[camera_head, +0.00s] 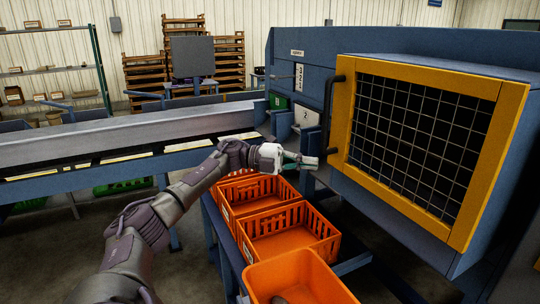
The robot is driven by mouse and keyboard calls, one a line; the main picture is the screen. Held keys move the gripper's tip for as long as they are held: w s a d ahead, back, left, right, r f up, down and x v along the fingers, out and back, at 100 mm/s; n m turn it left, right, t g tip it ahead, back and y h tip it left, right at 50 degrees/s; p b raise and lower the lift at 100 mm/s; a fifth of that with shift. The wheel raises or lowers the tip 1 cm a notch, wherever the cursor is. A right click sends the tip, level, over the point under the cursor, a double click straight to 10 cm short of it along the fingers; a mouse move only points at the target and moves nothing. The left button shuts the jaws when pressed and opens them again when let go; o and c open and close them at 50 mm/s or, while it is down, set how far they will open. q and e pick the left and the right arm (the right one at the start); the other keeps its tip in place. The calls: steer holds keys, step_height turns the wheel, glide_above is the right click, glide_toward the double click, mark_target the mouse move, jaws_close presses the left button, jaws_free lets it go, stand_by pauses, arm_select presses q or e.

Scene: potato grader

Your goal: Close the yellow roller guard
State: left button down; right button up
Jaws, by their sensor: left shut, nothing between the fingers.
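The yellow roller guard (437,73) is a yellow frame with dark wire mesh on the front of the blue machine at the right. It stands at or close to the machine face; I cannot tell if it is fully flush. Its black bar handle (328,112) runs upright along its left edge. My left gripper (311,162) is shut and empty. Its fingertips point right, just left of the handle's lower end; I cannot tell whether they touch. My right gripper is not in view.
Orange crates (247,252) stand in a row on a blue stand below my left arm; the nearest (262,284) holds something small. A grey conveyor (110,130) runs in from the left. Numbered plates (305,115) sit on the machine left of the guard. Wooden pallets (146,78) stand behind.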

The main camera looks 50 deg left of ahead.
arm_select(q)
steer(key=a+b, duration=0.1)
steer(key=a, duration=0.8)
steer(key=shift+w+a+f+b, duration=0.2)
steer(key=shift+w+b, duration=0.15)
steer(key=shift+b, duration=0.05)
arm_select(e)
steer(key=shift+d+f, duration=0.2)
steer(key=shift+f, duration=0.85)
arm_select(q)
steer(key=shift+a, duration=0.1)
